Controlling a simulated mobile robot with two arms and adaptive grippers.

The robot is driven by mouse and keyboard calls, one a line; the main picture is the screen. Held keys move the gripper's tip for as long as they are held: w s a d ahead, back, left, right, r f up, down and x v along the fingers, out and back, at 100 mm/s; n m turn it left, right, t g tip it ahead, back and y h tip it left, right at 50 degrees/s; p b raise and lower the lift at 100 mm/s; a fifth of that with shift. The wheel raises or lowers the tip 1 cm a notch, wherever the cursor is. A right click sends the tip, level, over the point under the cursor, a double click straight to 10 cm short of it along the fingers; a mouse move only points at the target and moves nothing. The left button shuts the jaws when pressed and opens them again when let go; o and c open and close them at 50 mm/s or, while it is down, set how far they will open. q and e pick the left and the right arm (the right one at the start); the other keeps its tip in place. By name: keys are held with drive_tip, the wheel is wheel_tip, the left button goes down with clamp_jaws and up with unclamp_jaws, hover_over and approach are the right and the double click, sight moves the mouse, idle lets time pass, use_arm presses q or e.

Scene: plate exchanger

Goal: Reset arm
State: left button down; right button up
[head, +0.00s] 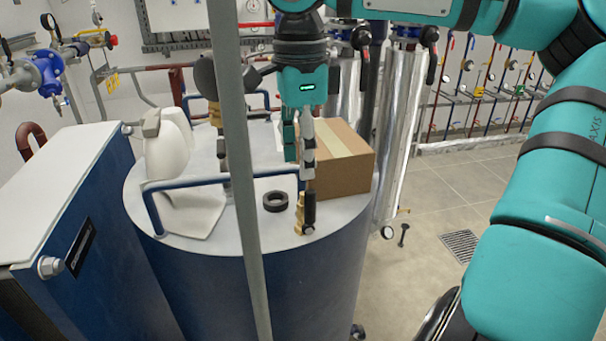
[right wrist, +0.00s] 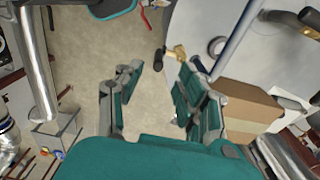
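My right gripper (head: 299,160) points down over the round blue tank (head: 290,275), in front of the cardboard box. In the right wrist view the right gripper (right wrist: 163,75) has its fingers apart, with only floor and tank edge seen between them. It holds nothing. A brass valve (head: 300,212) with a black handle stands on the tank rim below the fingers; it also shows in the right wrist view (right wrist: 176,53), beyond the fingertips. My left gripper is not in view.
The cardboard box (head: 345,170), a black ring (head: 275,201) and a white moulded object (head: 168,150) are on the tank top. A blue rail (head: 200,182) crosses it. A grey post (head: 245,235) stands in front. Open floor (head: 430,190) lies right.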

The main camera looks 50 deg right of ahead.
wheel_tip(320, 180, up, 2)
drive_tip(key=shift+r, duration=0.15)
idle(0.6)
